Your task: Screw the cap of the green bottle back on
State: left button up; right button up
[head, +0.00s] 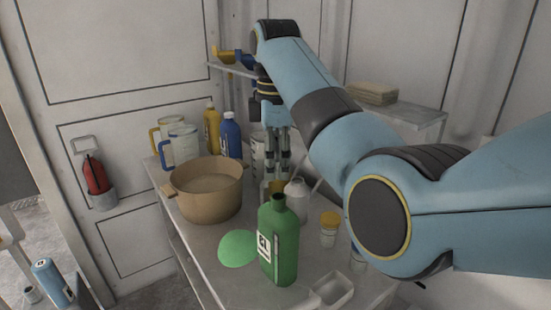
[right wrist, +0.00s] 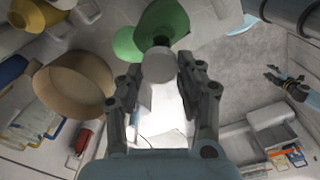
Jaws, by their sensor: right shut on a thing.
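The green bottle (head: 278,245) stands upright on the bench, its dark neck uncapped. It also shows at the top of the right wrist view (right wrist: 162,18). My right gripper (head: 279,178) points down behind the bottle's neck. In the right wrist view my right gripper (right wrist: 158,76) is shut on a pale round cap-like thing (right wrist: 158,65), apart from the bottle's mouth. In the head view I cannot make that thing out. What looks like my left gripper (right wrist: 287,84) shows small at the right of the right wrist view; its jaws are unclear.
A tan pot (head: 208,190) and a flat green patch (head: 237,248) lie left of the bottle. A white bottle (head: 297,203) stands close behind it. A yellow-lidded jar (head: 329,228) and a white tray (head: 332,291) are to the right. Jugs and bottles stand at the back.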

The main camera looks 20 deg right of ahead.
jog(key=shift+a+f, duration=0.1)
jog(key=shift+f, duration=2.45)
jog(key=shift+f, duration=0.6)
jog(key=m, duration=0.4)
jog(key=shift+w, duration=0.15)
jog(key=shift+m, duration=0.6)
jog(key=m, duration=0.2)
jog(key=shift+m, duration=0.3)
jog(key=m, duration=0.2)
jog(key=shift+w+d+m, duration=0.1)
jog(key=shift+d+m, duration=0.1)
jog(key=shift+m, duration=0.1)
